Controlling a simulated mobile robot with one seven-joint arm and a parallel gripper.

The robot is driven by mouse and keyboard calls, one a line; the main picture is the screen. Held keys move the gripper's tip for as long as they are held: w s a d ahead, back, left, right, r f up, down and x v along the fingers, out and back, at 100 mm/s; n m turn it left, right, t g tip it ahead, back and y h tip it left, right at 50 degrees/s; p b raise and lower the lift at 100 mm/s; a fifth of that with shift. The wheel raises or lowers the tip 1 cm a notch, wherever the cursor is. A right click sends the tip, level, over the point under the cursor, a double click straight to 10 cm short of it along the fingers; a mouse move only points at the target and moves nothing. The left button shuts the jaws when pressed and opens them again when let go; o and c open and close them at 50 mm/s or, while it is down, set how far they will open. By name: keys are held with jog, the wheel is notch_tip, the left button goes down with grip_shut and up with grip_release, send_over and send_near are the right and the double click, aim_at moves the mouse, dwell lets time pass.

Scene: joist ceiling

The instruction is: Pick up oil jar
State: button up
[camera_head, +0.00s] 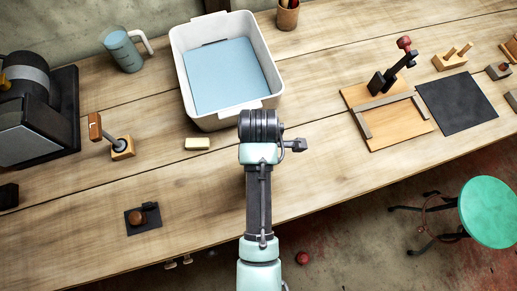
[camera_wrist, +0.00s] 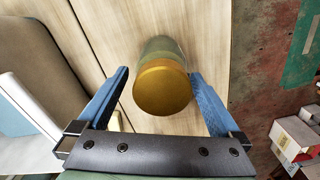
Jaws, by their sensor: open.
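A jar with a round golden-brown lid (camera_wrist: 162,90) and a greenish-grey body stands on the wooden worktop in the wrist view. I take it to be the oil jar. My gripper (camera_wrist: 160,76) is open, with its two blue fingers on the left and right of the jar. Small gaps seem to show beside the lid; whether either finger touches the body is unclear. In the head view my arm reaches over the bench, my fingers are hidden behind my wrist, and I cannot make out the jar.
A white tub (camera_head: 187,104) with light blue contents stands just behind my wrist. A wooden board with a red-knobbed lever (camera_head: 404,43) and a black mat (camera_head: 456,103) lie to the right. A pale block (camera_head: 197,143) lies left. The worktop's front edge runs beneath my arm.

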jog(key=shift+s+f, duration=0.2)
jog(key=shift+f, duration=0.2)
jog(key=shift+f+p, duration=0.8)
jog(key=shift+f, duration=1.6)
jog(key=shift+c, duration=0.2)
